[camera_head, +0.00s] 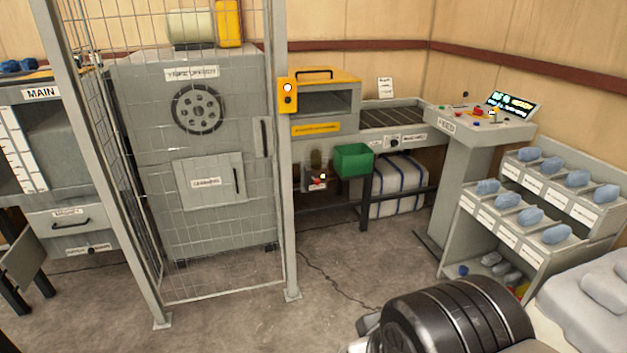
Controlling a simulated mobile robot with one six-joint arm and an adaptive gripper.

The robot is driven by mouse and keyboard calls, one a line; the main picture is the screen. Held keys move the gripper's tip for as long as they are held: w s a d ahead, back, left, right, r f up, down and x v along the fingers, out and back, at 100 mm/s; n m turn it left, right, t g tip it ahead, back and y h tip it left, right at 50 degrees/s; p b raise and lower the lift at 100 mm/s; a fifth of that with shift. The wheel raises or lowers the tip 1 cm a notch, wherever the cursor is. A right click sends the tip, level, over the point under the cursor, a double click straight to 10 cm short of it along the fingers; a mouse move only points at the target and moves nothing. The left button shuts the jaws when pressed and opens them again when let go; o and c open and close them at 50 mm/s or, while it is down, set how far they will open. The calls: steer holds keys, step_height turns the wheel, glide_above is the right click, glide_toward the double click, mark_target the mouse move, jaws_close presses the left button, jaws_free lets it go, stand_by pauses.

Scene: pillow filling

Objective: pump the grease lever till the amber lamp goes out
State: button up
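A small unit with a dark cylinder on top and a red part below (316,178) sits low behind the fence post, left of the green bin. It may be the grease pump; a tiny bright spot shows on it. Its lever and the lamp's colour are too small to tell. A black ribbed part of my arm fills the bottom right. My gripper's fingers are not in this view.
A wire mesh fence (165,200) encloses a grey machine cabinet (195,235). A green bin (353,160) hangs by the roller conveyor (390,116). A control console (465,135) and a rack with blue bundles (470,235) stand right. The middle floor (355,255) is clear.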

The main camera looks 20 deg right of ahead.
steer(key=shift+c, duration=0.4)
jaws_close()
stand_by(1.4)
